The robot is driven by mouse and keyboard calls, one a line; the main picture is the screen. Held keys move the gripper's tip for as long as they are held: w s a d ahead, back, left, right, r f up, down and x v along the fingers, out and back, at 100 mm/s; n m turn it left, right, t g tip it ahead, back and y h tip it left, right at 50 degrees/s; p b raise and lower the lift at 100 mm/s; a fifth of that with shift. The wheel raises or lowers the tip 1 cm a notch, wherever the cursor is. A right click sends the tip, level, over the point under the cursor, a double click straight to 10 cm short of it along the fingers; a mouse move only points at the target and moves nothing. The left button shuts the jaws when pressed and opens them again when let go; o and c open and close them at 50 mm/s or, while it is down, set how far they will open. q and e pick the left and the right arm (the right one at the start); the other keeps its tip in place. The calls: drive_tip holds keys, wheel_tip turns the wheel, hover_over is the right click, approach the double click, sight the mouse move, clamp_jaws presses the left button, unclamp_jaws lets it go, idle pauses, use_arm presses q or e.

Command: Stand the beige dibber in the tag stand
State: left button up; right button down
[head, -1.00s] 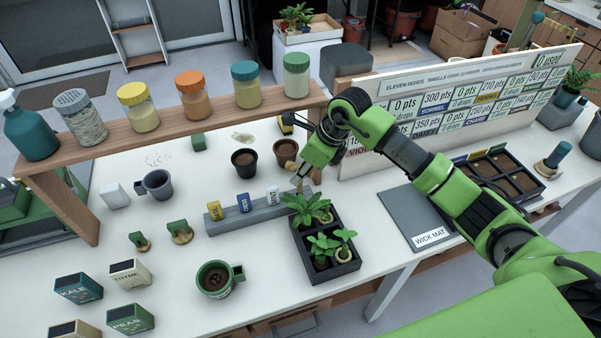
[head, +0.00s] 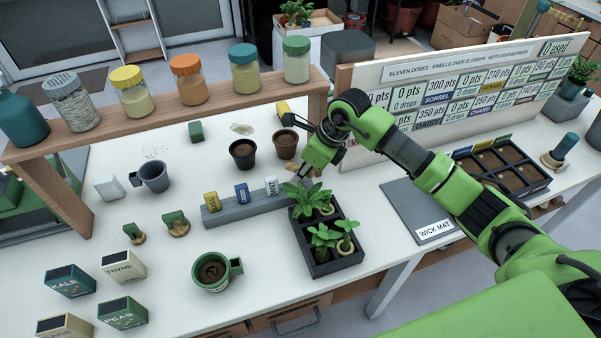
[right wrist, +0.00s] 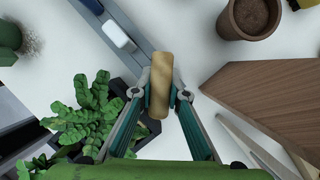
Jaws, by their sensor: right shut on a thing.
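The tag stand (head: 228,212) is a long grey bar on the white bench, with yellow, blue and white tags upright in it. My right gripper (head: 304,174) is over the right end of the bar, just behind the leafy seedlings. In the right wrist view it is shut on the beige dibber (right wrist: 160,80), a pale wooden stick held between both fingertips. The stand (right wrist: 139,42) runs up to the dibber there, and the dibber overlaps its end. I cannot tell whether the dibber's lower end is in the stand. My left gripper is not in view.
A black tray of seedlings (head: 335,262) stands close in front of my right gripper. Brown pots (head: 286,145) stand behind it. A wooden shelf (head: 210,108) with jars crosses the back. A grey wick mat (head: 412,205) lies to the right.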

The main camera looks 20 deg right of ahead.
drive_tip(key=shift+f, duration=0.15)
drive_tip(key=c, duration=1.9)
unclamp_jaws()
drive_tip(key=o, duration=0.5)
drive_tip(key=shift+c, duration=0.2)
drive_tip(key=shift+r+p, duration=2.25)
drive_tip(key=shift+r, duration=1.8)
drive_tip(key=shift+f, duration=0.1)
